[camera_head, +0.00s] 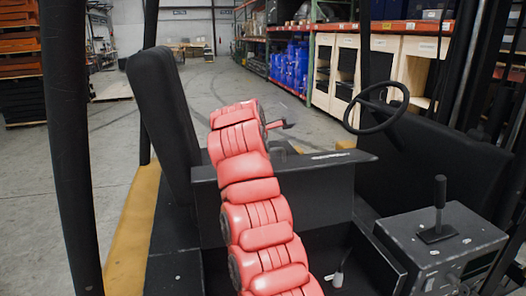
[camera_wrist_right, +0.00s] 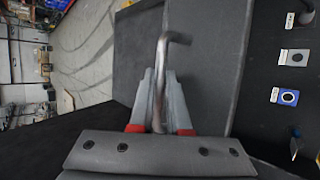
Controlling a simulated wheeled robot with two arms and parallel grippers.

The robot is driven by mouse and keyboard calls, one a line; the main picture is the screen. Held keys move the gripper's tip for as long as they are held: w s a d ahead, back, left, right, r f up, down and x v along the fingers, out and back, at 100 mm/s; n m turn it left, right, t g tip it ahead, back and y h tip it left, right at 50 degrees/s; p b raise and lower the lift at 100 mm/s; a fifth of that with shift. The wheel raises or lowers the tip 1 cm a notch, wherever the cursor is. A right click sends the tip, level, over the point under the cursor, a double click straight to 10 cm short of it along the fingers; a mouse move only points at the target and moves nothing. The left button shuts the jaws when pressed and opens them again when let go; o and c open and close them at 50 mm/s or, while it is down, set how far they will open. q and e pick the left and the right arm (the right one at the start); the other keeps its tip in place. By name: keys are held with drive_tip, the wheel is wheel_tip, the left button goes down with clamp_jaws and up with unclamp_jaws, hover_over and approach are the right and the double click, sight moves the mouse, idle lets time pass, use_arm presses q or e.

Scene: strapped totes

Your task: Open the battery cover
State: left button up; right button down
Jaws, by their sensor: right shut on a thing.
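A black box-like cover (camera_head: 325,190) with white lettering on its upper edge stands beside the seat, behind the red arm. I cannot tell from this view whether it is raised. In the right wrist view, a bent metal handle (camera_wrist_right: 174,38) runs between the two grey fingers of my right gripper (camera_wrist_right: 160,82), which are shut on it. A dark flat panel (camera_wrist_right: 207,65) lies just beyond the handle. In the head view my red arm crosses in front of the cover, and the gripper is mostly hidden behind the arm and the cover's edge. My left gripper is not in view.
A black seat back (camera_head: 162,115) stands at left and a steering wheel (camera_head: 377,108) at right. A control box (camera_head: 440,245) with a lever is at lower right. A dark post (camera_head: 68,150) rises at far left. Open floor (camera_head: 215,85) and shelving lie behind.

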drive_tip(key=c, duration=1.2)
unclamp_jaws()
drive_tip(key=shift+w+d+f, duration=0.1)
drive_tip(key=shift+w, duration=0.05)
drive_tip(key=shift+o, duration=0.2)
drive_tip(key=shift+w+d, duration=0.1)
drive_tip(key=shift+s+r+b, duration=0.3)
drive_tip(key=shift+s+b, duration=0.1)
drive_tip(key=b+v, duration=0.2)
drive_tip(key=v, duration=0.6)
drive_tip(key=shift+r+b, duration=0.1)
drive_tip(key=shift+b, duration=0.3)
drive_tip(key=p+v, duration=0.3)
drive_tip(key=v, duration=0.5)
drive_tip(key=shift+s+r, duration=0.15)
drive_tip(key=shift+s, duration=0.05)
